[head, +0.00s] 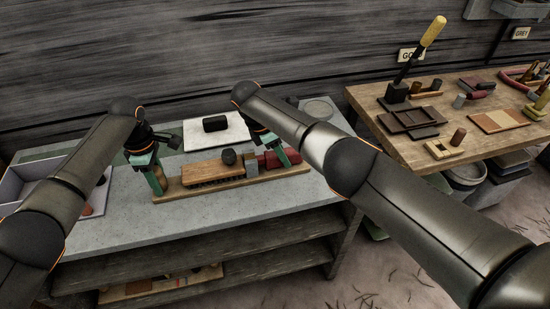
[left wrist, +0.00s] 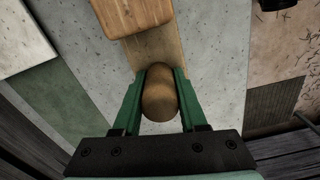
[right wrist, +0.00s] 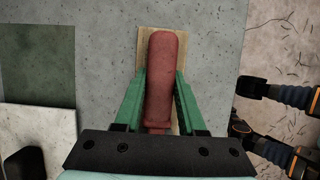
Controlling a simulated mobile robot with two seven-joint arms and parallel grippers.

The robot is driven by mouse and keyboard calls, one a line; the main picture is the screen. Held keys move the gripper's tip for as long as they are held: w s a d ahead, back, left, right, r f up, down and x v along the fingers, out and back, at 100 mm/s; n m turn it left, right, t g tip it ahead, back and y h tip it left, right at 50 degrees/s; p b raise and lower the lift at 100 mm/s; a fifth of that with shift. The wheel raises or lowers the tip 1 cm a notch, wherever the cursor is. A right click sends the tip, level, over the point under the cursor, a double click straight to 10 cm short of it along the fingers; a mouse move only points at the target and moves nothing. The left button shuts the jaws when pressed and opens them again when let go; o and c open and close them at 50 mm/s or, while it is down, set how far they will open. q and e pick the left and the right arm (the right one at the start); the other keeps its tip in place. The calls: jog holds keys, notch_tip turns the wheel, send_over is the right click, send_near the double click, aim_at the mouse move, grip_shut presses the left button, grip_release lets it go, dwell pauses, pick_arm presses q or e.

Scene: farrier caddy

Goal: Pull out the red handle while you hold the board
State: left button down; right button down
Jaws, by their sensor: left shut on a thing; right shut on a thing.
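The long wooden board (head: 225,189) lies on the grey bench top. The red handle (head: 290,157) lies along its right end, against a grey block (head: 252,163). The handle also shows in the right wrist view (right wrist: 164,75), with the board beneath it. My right gripper (head: 285,158) is shut around the handle, one green finger on each side. My left gripper (head: 155,184) is at the board's left end. In the left wrist view it is shut on a rounded wooden peg (left wrist: 159,95) at that end of the board (left wrist: 155,50).
A wooden block with dark bristles (head: 207,174) and a dark knob (head: 229,156) sit mid-board. Behind is a white slab with a black block (head: 215,123). A pale tray (head: 38,181) stands left. A wooden table with tools (head: 440,110) stands right. The bench front is clear.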

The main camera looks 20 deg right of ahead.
aim_at(294, 152)
pick_arm(q)
jog(key=shift+f, duration=0.1)
pick_arm(e)
jog(key=shift+d, duration=1.65)
jog(key=shift+r, duration=4.25)
pick_arm(q)
jog(key=shift+c, duration=1.8)
grip_release()
pick_arm(e)
jog(key=shift+a, duration=0.1)
